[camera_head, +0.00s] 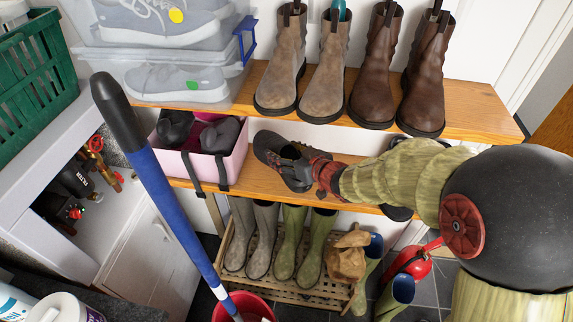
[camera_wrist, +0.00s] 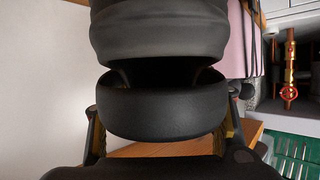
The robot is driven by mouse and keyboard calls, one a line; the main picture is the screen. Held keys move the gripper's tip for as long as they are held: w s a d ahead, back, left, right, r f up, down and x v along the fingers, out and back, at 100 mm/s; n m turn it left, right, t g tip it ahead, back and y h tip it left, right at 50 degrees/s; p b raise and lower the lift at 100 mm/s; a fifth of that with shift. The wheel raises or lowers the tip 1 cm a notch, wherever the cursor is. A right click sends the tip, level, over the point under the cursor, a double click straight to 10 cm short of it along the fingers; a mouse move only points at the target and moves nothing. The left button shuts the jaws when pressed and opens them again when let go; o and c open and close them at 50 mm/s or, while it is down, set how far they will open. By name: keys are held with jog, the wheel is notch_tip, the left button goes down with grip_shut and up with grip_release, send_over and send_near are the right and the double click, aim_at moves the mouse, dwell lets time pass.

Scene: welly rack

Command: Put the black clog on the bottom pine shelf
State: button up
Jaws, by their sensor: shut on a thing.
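The black clog (camera_head: 270,149) is at the lower of the two pine shelves, right of the pink box. My gripper (camera_head: 312,172) is shut on it from the right, and my arm hides part of the shelf. In the wrist view the clog (camera_wrist: 160,112) fills the middle between my fingers, with its dark opening showing. The bottom pine shelf (camera_head: 258,181) shows in front of and beside the clog. I cannot tell whether the clog's sole touches the board.
A pink box (camera_head: 211,166) with dark shoes stands left on the same shelf. Boots (camera_head: 324,80) and a clear box (camera_head: 176,82) occupy the upper shelf close above. Green wellies (camera_head: 288,245) stand on a slatted rack (camera_head: 296,292) below. A blue pole (camera_head: 175,210) leans at left.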

jog(key=w+f, duration=0.1)
jog(key=w+f+b, duration=0.1)
jog(key=f, duration=0.1)
jog(key=w+f+b, duration=0.1)
jog(key=w+f, duration=0.1)
jog(key=shift+d+f, duration=0.15)
jog(key=shift+f, duration=0.1)
notch_tip(320, 180, down, 3)
jog(key=shift+w+f+b, duration=0.1)
jog(key=shift+f+b, duration=0.05)
jog(key=shift+b, duration=0.8)
jog(key=o, duration=1.3)
jog(key=shift+c, duration=0.2)
jog(key=shift+o, duration=0.4)
